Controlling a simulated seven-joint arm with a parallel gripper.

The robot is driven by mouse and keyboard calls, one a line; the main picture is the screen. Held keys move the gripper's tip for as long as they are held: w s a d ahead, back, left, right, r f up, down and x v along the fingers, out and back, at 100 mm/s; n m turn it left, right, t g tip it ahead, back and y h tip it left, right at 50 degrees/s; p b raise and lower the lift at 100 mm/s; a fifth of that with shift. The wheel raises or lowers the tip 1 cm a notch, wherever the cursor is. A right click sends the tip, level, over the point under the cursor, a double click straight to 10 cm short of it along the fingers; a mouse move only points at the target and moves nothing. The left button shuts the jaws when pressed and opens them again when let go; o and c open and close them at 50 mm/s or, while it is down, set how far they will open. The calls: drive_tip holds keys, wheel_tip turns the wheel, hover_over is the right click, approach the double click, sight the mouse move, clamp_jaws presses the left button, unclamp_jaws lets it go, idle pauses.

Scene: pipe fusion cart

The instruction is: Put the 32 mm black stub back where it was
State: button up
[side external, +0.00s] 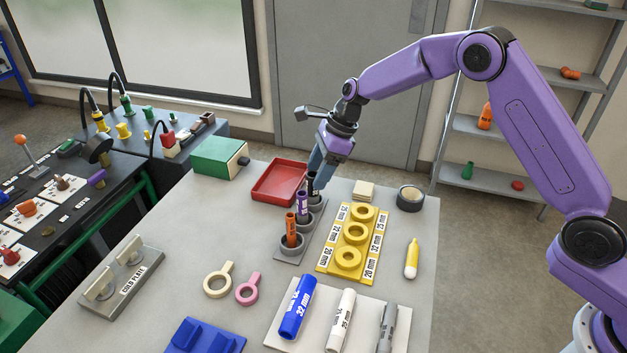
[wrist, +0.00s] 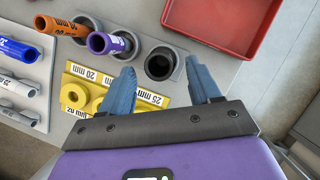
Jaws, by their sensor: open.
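The black stub (side external: 311,184) stands in the far grey cup of a small grey rack (side external: 284,258), beyond the purple stub (side external: 303,204) and the orange stub (side external: 291,230). In the wrist view the black stub (wrist: 159,66) shows nearly end-on inside its cup, and its size label cannot be read. My gripper (side external: 319,172) is over the far end of the rack, pointing down. In the wrist view my gripper (wrist: 163,80) is open, its blue fingers apart on either side of the black stub. I cannot tell whether either finger touches it.
A red tray (side external: 279,181) lies just behind the rack. A yellow holder (side external: 351,243) with rings stands to its right. Blue, white and grey pipes lie on a white board (side external: 337,318) in front. A tape roll (side external: 410,198) and yellow marker (side external: 411,259) are at the right.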

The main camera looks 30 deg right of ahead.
drive_tip(key=v, duration=0.8)
drive_tip(key=shift+s+r, duration=0.1)
drive_tip(key=shift+r, duration=0.05)
drive_tip(key=s+r+n+g+h, duration=0.1)
drive_tip(key=s+r+n, duration=0.1)
drive_tip(key=s+n, duration=0.75)
drive_tip(key=s+r+n+g+h, duration=0.1)
drive_tip(key=s+r+n, duration=0.1)
drive_tip(key=s+n, duration=0.75)
drive_tip(key=s+d+n, duration=0.4)
drive_tip(key=s+n, duration=0.1)
drive_tip(key=s, duration=0.2)
drive_tip(key=s+d+f+n+h, duration=0.1)
drive_tip(key=s+d+n, duration=0.3)
drive_tip(key=s, duration=0.4)
drive_tip(key=s+d+f+n+t+h, duration=0.1)
drive_tip(key=s+d+n, duration=0.4)
drive_tip(key=s, duration=0.3)
drive_tip(key=shift+s+d+n, duration=0.2)
drive_tip(key=shift+d+n, duration=0.1)
drive_tip(key=shift+f, duration=0.1)
